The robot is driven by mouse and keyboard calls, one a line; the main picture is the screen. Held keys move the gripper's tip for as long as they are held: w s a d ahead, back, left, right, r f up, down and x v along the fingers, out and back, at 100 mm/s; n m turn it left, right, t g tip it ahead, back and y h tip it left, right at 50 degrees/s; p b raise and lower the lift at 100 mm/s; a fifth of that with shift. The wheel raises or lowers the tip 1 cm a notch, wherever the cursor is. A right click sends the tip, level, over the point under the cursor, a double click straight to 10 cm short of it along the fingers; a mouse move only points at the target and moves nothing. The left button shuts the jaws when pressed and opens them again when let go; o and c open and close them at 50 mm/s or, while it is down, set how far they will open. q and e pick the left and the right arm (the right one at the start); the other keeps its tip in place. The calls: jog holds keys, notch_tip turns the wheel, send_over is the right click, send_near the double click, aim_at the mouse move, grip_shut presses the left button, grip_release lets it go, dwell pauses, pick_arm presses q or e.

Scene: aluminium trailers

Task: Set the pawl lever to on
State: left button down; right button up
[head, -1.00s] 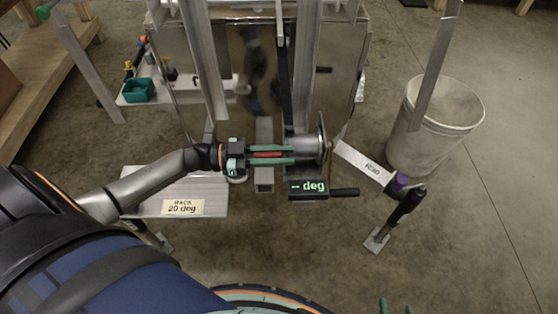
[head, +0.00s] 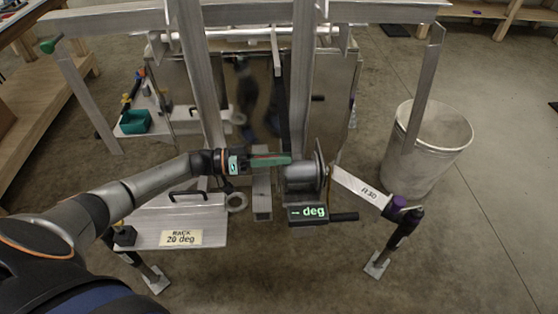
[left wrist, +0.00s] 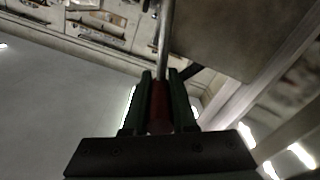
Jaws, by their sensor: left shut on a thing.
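My left gripper (head: 286,160) is shut on the red grip of the pawl lever (head: 268,155), just left of and slightly above the winch drum (head: 299,178). In the left wrist view the red grip (left wrist: 159,105) lies between the two dark green fingers, and a thin metal rod (left wrist: 166,40) runs on from it. The fingers hide most of the lever in the head view, and I cannot tell whether it stands at on or off. My right gripper is not in view.
A digital angle display (head: 309,212) and a black crank handle (head: 344,217) sit below the winch. A plate labelled "RACK 20 deg" (head: 154,222) is at left. A white bucket (head: 428,150) stands at right. Upright metal posts (head: 301,80) rise behind the winch.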

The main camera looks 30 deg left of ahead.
pick_arm(q)
jog(key=shift+f, duration=0.1)
dwell(0.4)
jog(key=c, duration=0.7)
grip_release()
jog(key=shift+c, duration=0.2)
jog(key=b+v, duration=0.2)
jog(key=v, duration=1)
jog(key=shift+a, duration=0.25)
jog(key=shift+s, duration=0.1)
